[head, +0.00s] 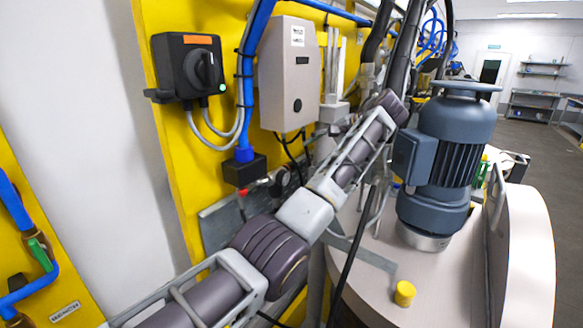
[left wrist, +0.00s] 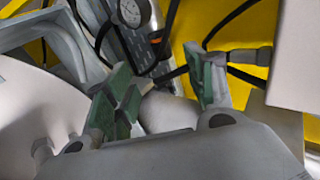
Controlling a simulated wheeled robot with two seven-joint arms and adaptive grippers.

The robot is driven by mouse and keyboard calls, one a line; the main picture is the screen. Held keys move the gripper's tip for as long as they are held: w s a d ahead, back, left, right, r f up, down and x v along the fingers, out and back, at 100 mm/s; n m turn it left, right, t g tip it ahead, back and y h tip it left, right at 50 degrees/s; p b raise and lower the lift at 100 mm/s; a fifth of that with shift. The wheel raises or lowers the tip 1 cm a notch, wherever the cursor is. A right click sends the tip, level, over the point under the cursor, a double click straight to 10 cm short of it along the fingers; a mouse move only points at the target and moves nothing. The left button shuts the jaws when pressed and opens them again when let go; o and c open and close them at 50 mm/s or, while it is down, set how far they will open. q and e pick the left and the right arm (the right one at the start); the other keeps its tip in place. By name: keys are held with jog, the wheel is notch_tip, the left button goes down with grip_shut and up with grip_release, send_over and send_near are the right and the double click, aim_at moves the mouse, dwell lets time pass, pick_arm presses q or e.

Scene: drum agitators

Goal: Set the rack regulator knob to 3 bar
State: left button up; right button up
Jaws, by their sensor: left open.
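In the left wrist view my left gripper (left wrist: 160,82) is open, with its two green-padded fingers apart. I cannot read the dial. A pale rounded shape (left wrist: 168,109) lies between the fingers; I cannot tell whether it is the regulator knob. In the head view my left arm crosses from the lower left toward the centre, and its fingers cannot be made out. I cannot identify the regulator knob there. My right gripper is not in view.
A black rotary switch box (head: 187,68) and a grey cabinet (head: 286,80) hang on the yellow panel. A blue motor (head: 445,150) stands on the pale drum lid (head: 372,288), near a yellow cap (head: 404,293). Hoses and cables crowd the space around the arm.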

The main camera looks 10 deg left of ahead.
aim_at(291, 166)
pick_arm(q)
jog(key=shift+s, duration=0.1)
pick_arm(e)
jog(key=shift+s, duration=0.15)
pick_arm(q)
jog(key=p+x, duration=0.3)
jog(key=x, duration=1)
jog(key=shift+a+f, duration=0.25)
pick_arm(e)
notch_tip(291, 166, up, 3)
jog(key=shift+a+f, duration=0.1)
pick_arm(q)
jog(key=shift+c, duration=0.2)
jog(key=c, duration=1)
jog(key=shift+g+h, duration=0.3)
jog(key=shift+h, duration=0.4)
